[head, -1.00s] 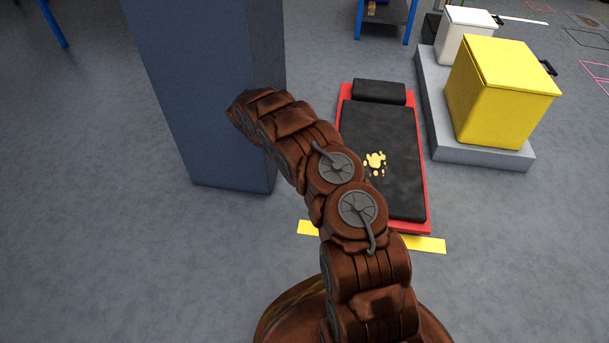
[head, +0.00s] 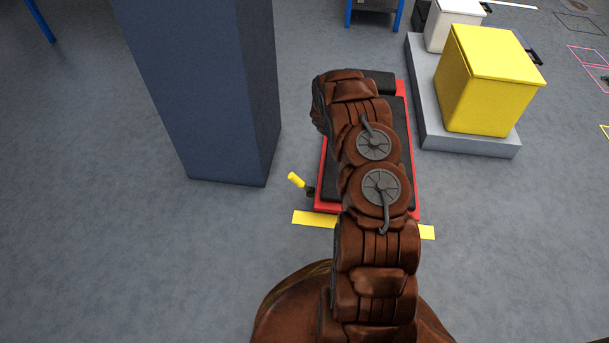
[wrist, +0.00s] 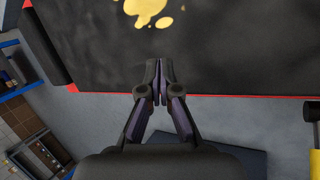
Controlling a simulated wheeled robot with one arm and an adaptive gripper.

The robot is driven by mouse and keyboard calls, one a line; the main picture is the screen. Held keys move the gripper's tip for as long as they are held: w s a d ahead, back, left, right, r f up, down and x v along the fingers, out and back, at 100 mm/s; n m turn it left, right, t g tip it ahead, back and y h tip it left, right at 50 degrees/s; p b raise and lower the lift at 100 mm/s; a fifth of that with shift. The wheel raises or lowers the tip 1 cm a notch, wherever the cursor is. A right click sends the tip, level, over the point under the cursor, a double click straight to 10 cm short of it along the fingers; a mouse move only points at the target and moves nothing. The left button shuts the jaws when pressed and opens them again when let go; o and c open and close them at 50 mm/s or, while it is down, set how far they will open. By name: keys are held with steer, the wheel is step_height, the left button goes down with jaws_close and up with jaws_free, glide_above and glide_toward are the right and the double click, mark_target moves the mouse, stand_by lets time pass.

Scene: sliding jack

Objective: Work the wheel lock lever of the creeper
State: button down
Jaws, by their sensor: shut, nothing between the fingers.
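The creeper is a black padded board with a red frame (head: 322,170), lying on the floor and partly hidden behind my arm in the head view. Its wheel lock lever (head: 297,181) has a yellow grip and sticks out at the near left corner, with a dark base beside the frame. In the wrist view the lever's yellow grip (wrist: 314,162) is cut by the right edge. My gripper (wrist: 160,84) is shut and empty, over the creeper's black pad (wrist: 230,50) near its red edge, apart from the lever. The head view hides my fingers.
A blue-grey pillar (head: 210,100) stands left of the creeper. A yellow bin (head: 485,85) and a white bin (head: 450,25) stand on a grey platform (head: 470,142) to the right. A yellow floor strip (head: 312,218) lies before the creeper. The floor around the lever is clear.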

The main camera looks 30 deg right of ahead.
steer(key=s+t+y+p, duration=0.1)
steer(key=s+f+n+t+y+p, duration=0.1)
steer(key=s, duration=0.1)
steer(key=shift+s+d+f+y, duration=0.1)
steer(key=shift+d+f+y, duration=0.1)
steer(key=shift+y, duration=0.2)
steer(key=s+a+y, duration=0.1)
steer(key=s+a+n+t+y+p, duration=0.1)
steer(key=shift+s+a+t, duration=0.2)
steer(key=shift+a+t, duration=0.1)
steer(key=shift+a, duration=0.05)
steer(key=s+a+r+t+y+p, duration=0.2)
steer(key=s+a+r+y, duration=0.15)
steer(key=a, duration=0.35)
steer(key=t+y, duration=0.1)
steer(key=y, duration=0.3)
glide_toward(299, 179)
steer(key=shift+n, duration=0.4)
steer(key=b+x, duration=0.4)
steer(key=x, duration=0.3)
steer(key=shift+a+f, duration=0.15)
steer(key=shift+p, duration=0.3)
